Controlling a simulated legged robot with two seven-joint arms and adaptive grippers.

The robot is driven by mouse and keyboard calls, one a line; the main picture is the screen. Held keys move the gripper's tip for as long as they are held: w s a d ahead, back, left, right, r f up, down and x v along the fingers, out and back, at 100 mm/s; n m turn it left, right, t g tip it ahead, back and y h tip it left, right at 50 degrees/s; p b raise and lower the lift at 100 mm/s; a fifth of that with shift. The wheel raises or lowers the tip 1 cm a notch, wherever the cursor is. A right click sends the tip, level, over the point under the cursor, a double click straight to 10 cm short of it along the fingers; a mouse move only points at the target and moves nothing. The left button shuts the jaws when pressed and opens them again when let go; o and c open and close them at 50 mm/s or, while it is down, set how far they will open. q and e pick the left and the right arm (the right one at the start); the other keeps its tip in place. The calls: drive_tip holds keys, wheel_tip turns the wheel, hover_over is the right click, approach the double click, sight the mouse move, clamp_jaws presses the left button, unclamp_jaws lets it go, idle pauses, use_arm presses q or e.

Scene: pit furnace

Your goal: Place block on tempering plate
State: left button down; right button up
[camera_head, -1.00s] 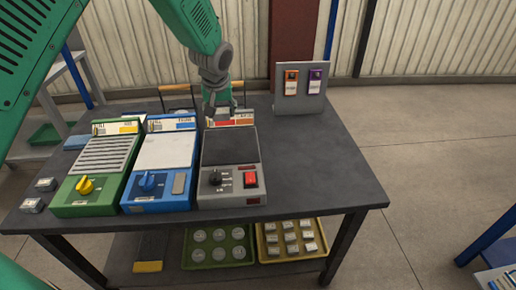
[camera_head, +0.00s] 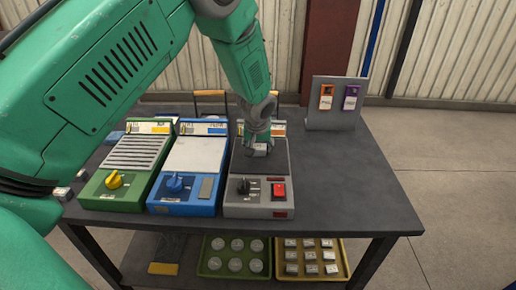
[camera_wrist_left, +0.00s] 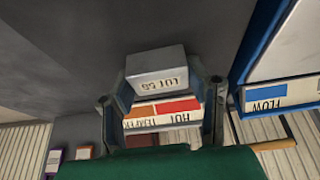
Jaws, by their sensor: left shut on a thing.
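My left gripper (camera_head: 257,146) is shut on a small silver-grey block (camera_head: 260,149). In the left wrist view the block (camera_wrist_left: 157,72) sits between the two fingers (camera_wrist_left: 160,100), its lettered face showing upside down. The gripper is over the rear part of the dark tempering plate (camera_head: 270,168) on the grey unit. The unit's red and orange label, with "HOT" on it (camera_wrist_left: 160,112), shows behind the block. I cannot tell whether the block touches the plate. My right gripper is not in view.
A blue unit (camera_head: 192,172) with a pale plate and a green slatted unit (camera_head: 130,165) stand to the left. A grey panel (camera_head: 335,104) with two small tags stands at the back right. The table's right side (camera_head: 350,190) is clear. Trays of parts (camera_head: 345,270) sit on the shelf below.

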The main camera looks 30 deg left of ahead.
use_arm(q)
drive_tip(key=shift+s+d+f, duration=0.15)
drive_tip(key=shift+d+f, duration=0.15)
drive_tip(key=shift+d, duration=0.4)
drive_tip(key=c, duration=0.8)
unclamp_jaws()
drive_tip(key=shift+s+d+f, duration=0.1)
drive_tip(key=shift+d, duration=0.1)
drive_tip(key=shift+c, duration=0.2)
drive_tip(key=shift+a+f, duration=0.1)
drive_tip(key=shift+a, duration=0.3)
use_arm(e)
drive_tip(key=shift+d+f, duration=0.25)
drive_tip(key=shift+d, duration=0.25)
use_arm(q)
drive_tip(key=shift+r, duration=0.5)
drive_tip(key=p+v, duration=0.2)
drive_tip(key=v, duration=1)
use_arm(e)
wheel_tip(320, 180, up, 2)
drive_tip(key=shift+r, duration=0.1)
use_arm(q)
drive_tip(key=shift+w, duration=0.25)
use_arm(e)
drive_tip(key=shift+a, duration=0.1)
